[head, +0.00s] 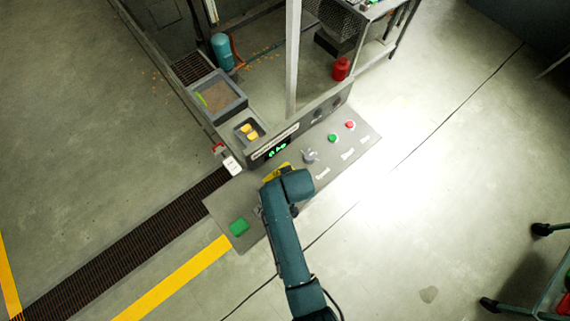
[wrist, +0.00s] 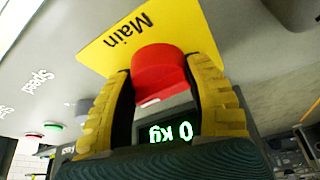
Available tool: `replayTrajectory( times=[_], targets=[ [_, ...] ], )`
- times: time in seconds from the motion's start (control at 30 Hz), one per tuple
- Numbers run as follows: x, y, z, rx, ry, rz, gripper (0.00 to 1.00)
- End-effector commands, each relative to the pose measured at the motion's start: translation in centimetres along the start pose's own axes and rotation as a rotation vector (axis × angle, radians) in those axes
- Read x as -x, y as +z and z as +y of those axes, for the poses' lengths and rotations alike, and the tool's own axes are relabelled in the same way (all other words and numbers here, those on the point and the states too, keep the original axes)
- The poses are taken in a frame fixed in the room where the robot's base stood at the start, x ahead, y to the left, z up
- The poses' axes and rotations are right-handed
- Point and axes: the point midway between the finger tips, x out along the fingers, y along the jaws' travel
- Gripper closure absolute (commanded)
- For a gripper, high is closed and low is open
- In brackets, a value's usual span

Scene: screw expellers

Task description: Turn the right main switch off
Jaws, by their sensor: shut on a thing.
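The main switch is a red knob (wrist: 158,72) on a yellow plate (wrist: 130,38) marked "Main", in the wrist view. My gripper (wrist: 164,84) has its two yellow ribbed fingers on either side of the knob and is shut on it. In the head view, part of the yellow plate (head: 274,174) shows on the grey control panel (head: 222,209). My arm hides the knob and most of my gripper there. The exact turn angle of the knob cannot be told.
A grey knob (head: 310,156), green button (head: 332,138) and red button (head: 350,125) lie further right.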

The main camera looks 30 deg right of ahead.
Motion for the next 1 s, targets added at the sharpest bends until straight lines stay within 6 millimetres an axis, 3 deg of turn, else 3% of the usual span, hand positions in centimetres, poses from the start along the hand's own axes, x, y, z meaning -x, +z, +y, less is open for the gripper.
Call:
replayTrajectory(
  times=[1.0],
  targets=[
    [-0.26, -0.07, 0.03, 0.837, -0.347, 0.003, 0.83]
  ],
)
